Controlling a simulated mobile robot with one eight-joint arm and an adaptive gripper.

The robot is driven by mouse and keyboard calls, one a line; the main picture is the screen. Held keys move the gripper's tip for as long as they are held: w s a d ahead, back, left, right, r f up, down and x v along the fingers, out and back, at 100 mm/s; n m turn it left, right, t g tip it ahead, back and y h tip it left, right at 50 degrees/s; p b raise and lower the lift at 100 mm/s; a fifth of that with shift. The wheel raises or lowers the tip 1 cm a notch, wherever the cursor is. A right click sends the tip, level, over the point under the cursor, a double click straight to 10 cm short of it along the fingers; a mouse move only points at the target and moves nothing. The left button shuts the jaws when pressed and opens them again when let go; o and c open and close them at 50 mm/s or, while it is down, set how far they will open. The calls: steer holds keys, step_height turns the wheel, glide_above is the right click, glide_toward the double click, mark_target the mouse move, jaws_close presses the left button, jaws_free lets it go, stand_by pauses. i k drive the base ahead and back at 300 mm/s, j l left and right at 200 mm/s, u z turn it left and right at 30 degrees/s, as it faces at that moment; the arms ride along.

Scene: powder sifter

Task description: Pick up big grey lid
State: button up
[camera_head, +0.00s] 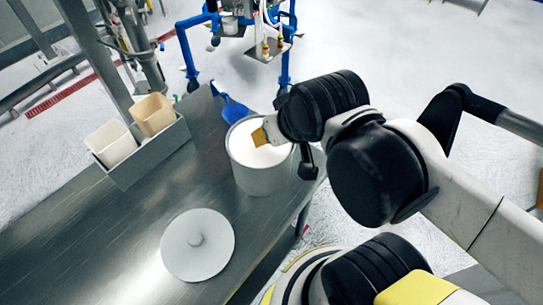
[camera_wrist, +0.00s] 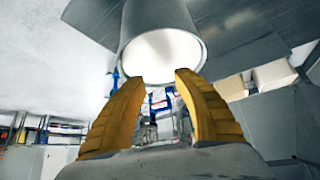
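The big grey lid (camera_head: 184,258) is a round disc with a small knob in its middle. It lies flat on the metal table in the lower part of the head view, and it does not show in the wrist view. My gripper (camera_head: 260,137) is at the pot's rim, up and to the right of the lid and well apart from it. In the wrist view my gripper (camera_wrist: 160,77) has its two yellow fingers spread with nothing between them. The open grey pot (camera_head: 262,180) holds white contents and also shows in the wrist view (camera_wrist: 155,18), just beyond the fingertips.
The metal table (camera_head: 115,235) has clear room left of the lid. A grey holder (camera_head: 150,160) with a white bin (camera_head: 112,145) and a tan bin (camera_head: 153,114) stands at the back left. A blue scoop (camera_head: 234,109) lies behind the pot. A blue frame (camera_head: 190,55) stands beyond.

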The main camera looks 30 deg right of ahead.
mark_target(199, 243)
steer(key=k+j+u, duration=0.25)
steer(key=j, duration=0.35)
steer(key=j+u, duration=0.2)
steer(key=j, duration=0.35)
steer(key=k+j+u, duration=0.1)
steer(key=j+u, duration=0.15)
steer(key=j, duration=0.4)
